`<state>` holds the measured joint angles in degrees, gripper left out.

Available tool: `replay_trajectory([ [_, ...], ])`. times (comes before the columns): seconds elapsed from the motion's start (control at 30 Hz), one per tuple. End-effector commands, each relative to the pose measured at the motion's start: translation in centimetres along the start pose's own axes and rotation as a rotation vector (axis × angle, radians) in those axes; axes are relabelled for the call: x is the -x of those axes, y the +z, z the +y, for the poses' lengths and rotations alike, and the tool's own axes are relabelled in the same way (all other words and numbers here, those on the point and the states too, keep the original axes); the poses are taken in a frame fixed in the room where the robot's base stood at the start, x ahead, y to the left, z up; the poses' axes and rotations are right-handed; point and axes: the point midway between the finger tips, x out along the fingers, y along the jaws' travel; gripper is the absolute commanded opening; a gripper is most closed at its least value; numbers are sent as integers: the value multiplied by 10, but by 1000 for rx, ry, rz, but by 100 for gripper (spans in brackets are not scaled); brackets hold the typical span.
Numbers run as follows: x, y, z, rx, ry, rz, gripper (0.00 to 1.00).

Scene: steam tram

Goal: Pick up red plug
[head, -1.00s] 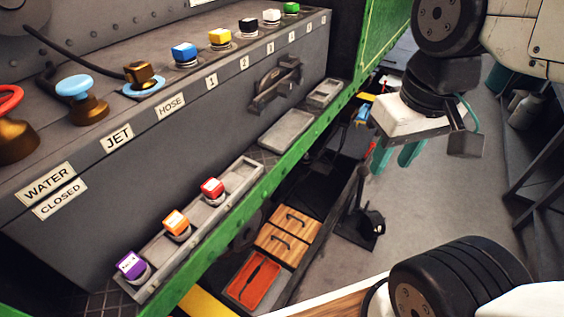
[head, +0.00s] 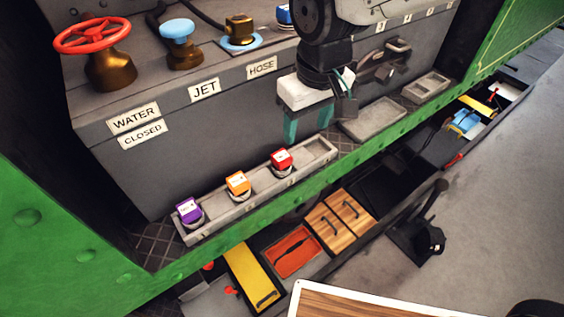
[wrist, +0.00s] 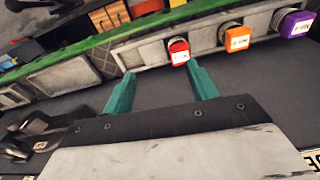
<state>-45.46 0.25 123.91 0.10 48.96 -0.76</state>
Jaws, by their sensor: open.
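The red plug (head: 281,159) stands in the long grey tray (head: 315,155), at the right of the row, beside the orange plug (head: 237,184) and the purple plug (head: 189,210). In the head view my gripper (head: 308,128) hangs just above and to the right of the red plug, its teal fingers pointing down. In the wrist view the red plug (wrist: 178,51) shows beyond the fingertips, nearer the right finger. My gripper (wrist: 160,82) is open with nothing between its fingers.
A panel with a red valve wheel (head: 93,36), a blue knob (head: 177,30) and labels rises behind the tray. A green ledge (head: 350,145) runs along its front. An empty shallow grey tray (head: 372,122) lies to the right. Below are wooden drawers (head: 340,218) and an orange tray (head: 291,252).

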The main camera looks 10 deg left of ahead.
Motion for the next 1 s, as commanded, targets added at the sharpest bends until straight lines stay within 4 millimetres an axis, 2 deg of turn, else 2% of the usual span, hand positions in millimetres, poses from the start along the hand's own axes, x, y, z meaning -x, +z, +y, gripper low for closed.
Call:
replay_trajectory([
  [0.03,-8,-7,-12,28,-3,-2,58],
  [0.17,-19,-16,-26,57,-7,-1,58],
  [0.47,-53,-18,-30,60,-7,-2,58],
  [0.7,-87,-20,-34,58,-7,-2,58],
  [1.0,-94,-20,-34,58,-7,1,58],
])
